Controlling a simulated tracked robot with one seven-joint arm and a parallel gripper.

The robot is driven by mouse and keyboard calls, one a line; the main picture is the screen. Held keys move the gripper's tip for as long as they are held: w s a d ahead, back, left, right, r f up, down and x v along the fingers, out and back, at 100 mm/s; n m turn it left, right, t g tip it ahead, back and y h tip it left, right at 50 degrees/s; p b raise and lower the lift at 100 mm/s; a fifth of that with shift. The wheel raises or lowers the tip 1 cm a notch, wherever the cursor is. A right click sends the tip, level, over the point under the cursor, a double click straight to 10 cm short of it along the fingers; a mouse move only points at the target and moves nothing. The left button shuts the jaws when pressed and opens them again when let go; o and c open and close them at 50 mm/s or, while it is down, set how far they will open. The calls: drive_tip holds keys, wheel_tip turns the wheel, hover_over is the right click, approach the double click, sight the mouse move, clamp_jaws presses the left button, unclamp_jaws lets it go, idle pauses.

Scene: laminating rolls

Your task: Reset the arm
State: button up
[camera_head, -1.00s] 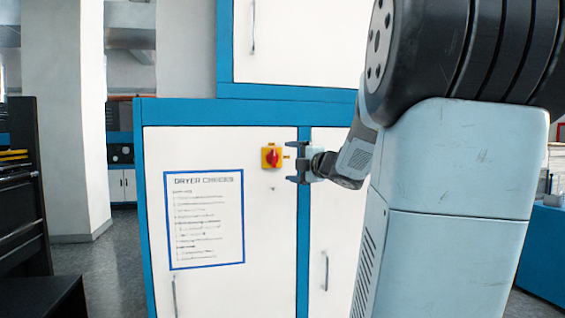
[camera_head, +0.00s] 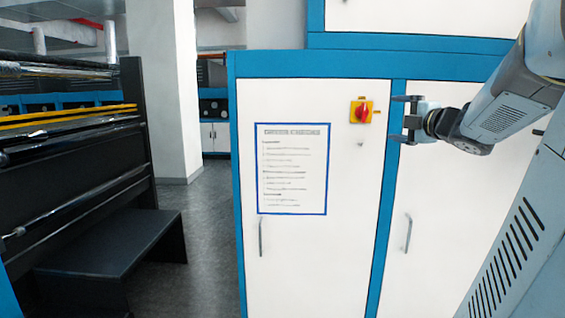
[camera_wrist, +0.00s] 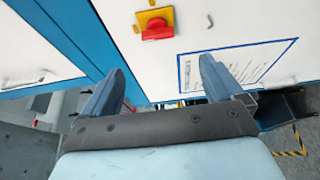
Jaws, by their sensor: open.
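My gripper (camera_head: 397,119) is at the right in the head view, its open fingers pointing left toward the cabinet front. It holds nothing. In the wrist view the two blue-grey fingers of my gripper (camera_wrist: 160,82) stand wide apart with empty space between them.
The blue-framed white cabinet (camera_head: 383,200) stands close in front. A printed checklist sheet (camera_head: 293,168) is on its left door. A black machine with rollers (camera_head: 80,160) and a low dark step (camera_head: 110,255) stand at the left. Grey floor (camera_head: 205,235) is clear between them.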

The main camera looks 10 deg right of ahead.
drive_tip(key=s+a+f+m+g+h, duration=0.1)
drive_tip(key=s+a+f+m+g, duration=0.5)
drive_tip(key=s+a+f+m, duration=0.3)
drive_tip(key=s+a+f+m+g, duration=0.6)
drive_tip(key=s+a+f+m, duration=0.3)
drive_tip(key=a, duration=0.5)
drive_tip(key=s+m, duration=0.1)
drive_tip(key=s, duration=0.1)
drive_tip(key=shift+s+a+h, duration=0.25)
drive_tip(key=shift+s+h, duration=0.05)
drive_tip(key=shift+h, duration=0.1)
drive_tip(key=shift+f, duration=0.1)
